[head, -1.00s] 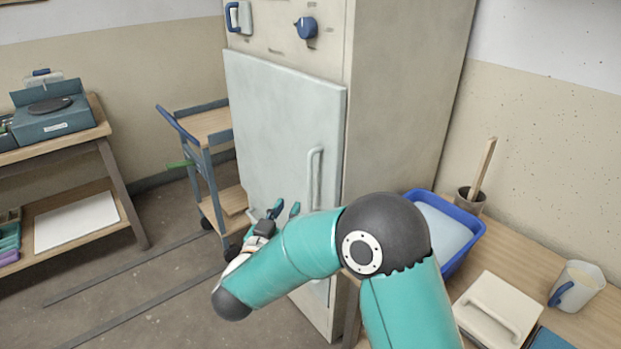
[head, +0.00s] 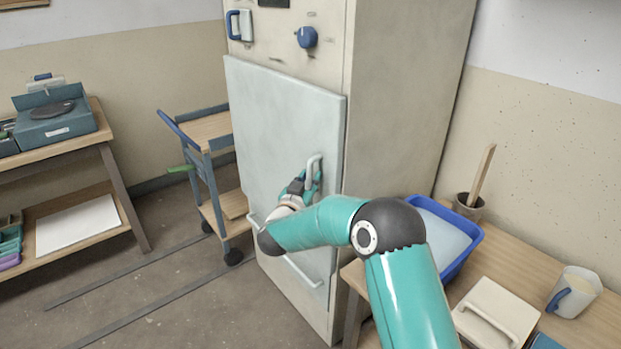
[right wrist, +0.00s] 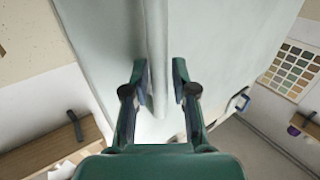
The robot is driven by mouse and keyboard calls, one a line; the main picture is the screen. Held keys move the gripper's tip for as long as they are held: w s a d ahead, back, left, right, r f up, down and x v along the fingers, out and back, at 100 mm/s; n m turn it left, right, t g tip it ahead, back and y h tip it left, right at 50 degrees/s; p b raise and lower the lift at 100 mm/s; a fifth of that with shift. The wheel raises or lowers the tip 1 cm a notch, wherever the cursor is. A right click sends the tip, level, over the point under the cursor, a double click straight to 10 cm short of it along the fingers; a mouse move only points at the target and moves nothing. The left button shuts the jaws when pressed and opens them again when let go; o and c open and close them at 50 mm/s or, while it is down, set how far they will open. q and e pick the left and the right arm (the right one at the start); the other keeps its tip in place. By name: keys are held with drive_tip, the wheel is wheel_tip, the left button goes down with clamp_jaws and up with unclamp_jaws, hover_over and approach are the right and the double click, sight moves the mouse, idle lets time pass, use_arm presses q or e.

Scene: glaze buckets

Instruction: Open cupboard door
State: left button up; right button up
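The cupboard door (head: 275,120) is a pale grey-white panel on the front of a tall beige cupboard (head: 395,100), and it looks shut. Its upright handle (head: 314,163) is a pale bar near the door's right edge. My right gripper (head: 308,180) is at this handle and hides its lower part. In the right wrist view the handle (right wrist: 157,60) runs between the two fingers of the right gripper (right wrist: 158,78). The fingers stand apart, with a gap visible on each side of the bar. My left gripper is out of view.
A blue-framed trolley (head: 210,165) stands left of the cupboard. At right, a wooden table (head: 585,330) holds a blue tub (head: 470,228), a brush pot (head: 470,203), a lidded box (head: 495,312) and a mug (head: 573,293). The floor in front is clear at left.

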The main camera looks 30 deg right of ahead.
drive_tip(key=shift+d, duration=0.1)
clamp_jaws()
idle(0.3)
